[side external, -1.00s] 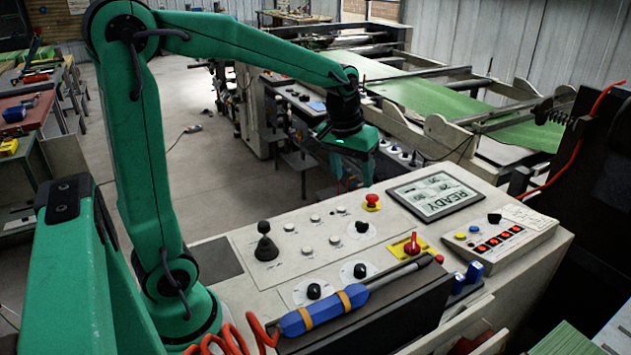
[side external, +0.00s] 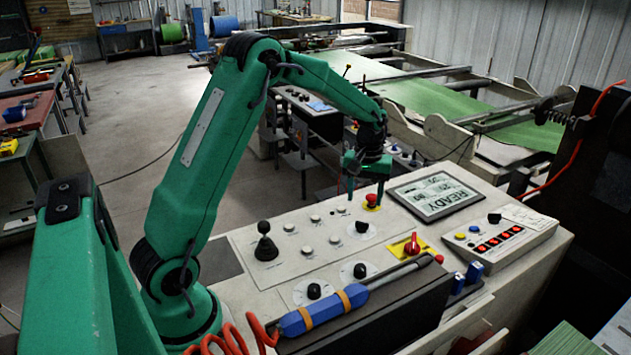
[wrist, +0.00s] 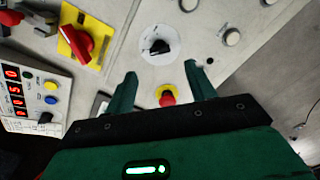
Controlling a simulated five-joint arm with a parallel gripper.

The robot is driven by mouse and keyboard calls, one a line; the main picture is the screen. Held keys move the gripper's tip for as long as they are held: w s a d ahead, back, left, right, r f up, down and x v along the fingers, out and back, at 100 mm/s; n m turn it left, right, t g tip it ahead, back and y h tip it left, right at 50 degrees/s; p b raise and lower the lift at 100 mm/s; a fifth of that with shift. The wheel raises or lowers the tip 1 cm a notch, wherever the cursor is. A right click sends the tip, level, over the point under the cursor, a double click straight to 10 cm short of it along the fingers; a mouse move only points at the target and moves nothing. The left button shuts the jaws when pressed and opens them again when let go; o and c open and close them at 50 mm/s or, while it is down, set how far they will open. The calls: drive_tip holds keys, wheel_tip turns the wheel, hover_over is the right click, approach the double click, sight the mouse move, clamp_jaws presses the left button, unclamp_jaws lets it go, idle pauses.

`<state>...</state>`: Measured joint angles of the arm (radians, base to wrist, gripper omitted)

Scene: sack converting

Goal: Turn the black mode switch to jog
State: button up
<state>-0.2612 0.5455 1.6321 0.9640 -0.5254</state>
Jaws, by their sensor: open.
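A black pointer knob (side external: 362,227) on a pale round dial sits on the console near the red mushroom button (side external: 372,200). In the wrist view the same knob (wrist: 160,48) lies just beyond my fingertips, between their lines. More black knobs sit nearer the console's front, one (side external: 360,270) and another (side external: 314,291); I cannot read which is labelled mode or jog. My gripper (side external: 366,196) is open and empty, pointing down above the button. In the wrist view its fingers (wrist: 160,70) stand either side of the button, apart from the knob.
A black joystick (side external: 265,245) stands on the left. A red switch on a yellow plate (side external: 410,245) and a READY screen (side external: 437,195) are to the right. A blue-handled tool (side external: 325,310) lies at the front. A small button box (side external: 495,240) sits far right.

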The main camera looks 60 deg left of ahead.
sight(362, 222)
drive_tip(key=shift+f, duration=0.1)
drive_tip(key=shift+f, duration=3.8)
drive_tip(key=shift+c, duration=0.4)
drive_tip(key=c, duration=0.9)
